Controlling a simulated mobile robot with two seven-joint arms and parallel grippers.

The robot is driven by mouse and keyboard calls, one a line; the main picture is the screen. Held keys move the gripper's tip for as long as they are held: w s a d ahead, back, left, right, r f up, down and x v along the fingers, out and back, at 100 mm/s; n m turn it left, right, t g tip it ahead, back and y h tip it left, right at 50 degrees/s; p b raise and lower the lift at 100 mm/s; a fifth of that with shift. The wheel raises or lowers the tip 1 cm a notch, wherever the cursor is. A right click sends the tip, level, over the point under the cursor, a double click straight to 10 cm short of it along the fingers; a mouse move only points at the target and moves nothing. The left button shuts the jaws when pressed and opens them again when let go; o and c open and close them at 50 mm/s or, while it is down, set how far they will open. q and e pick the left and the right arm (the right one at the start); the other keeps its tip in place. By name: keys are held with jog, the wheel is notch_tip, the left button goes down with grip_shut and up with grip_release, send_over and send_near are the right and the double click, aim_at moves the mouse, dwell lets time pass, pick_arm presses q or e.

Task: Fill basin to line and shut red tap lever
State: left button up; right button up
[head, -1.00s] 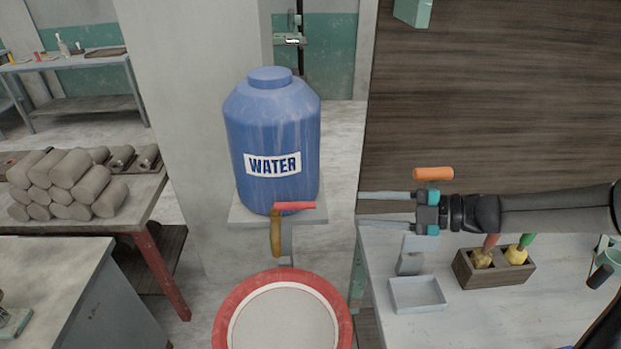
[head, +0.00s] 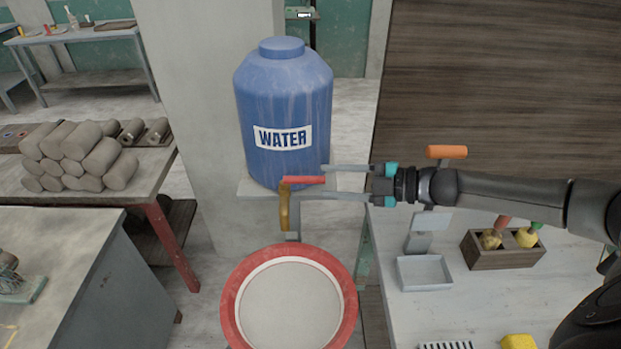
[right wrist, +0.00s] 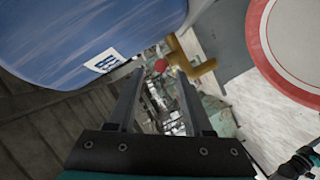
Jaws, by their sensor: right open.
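A blue barrel marked WATER (head: 284,110) stands on a small ledge. At its foot is a brass tap (head: 284,212) with a red lever (head: 303,181) pointing right. Below it is the basin (head: 237,318), with a red rim and a white ring inside. Its inside looks plain grey; I cannot tell the water level or whether water runs. My right gripper (head: 322,182) is open, its fingertips at the lever's free end. In the right wrist view the red lever end (right wrist: 160,66) shows between the fingertips (right wrist: 158,72), apparently ungripped. My left gripper is out of view.
A white table at the right holds a small tray (head: 424,285), a wooden holder (head: 480,262) with coloured-handled tools and a yellow block (head: 518,342). Clay rolls (head: 75,155) lie stacked on a table at the left. A wood-panelled wall (head: 500,80) stands behind my right arm.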

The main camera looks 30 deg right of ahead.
aim_at(319, 181)
jog(key=shift+x, duration=2.65)
jog(key=shift+c, duration=0.4)
grip_shut()
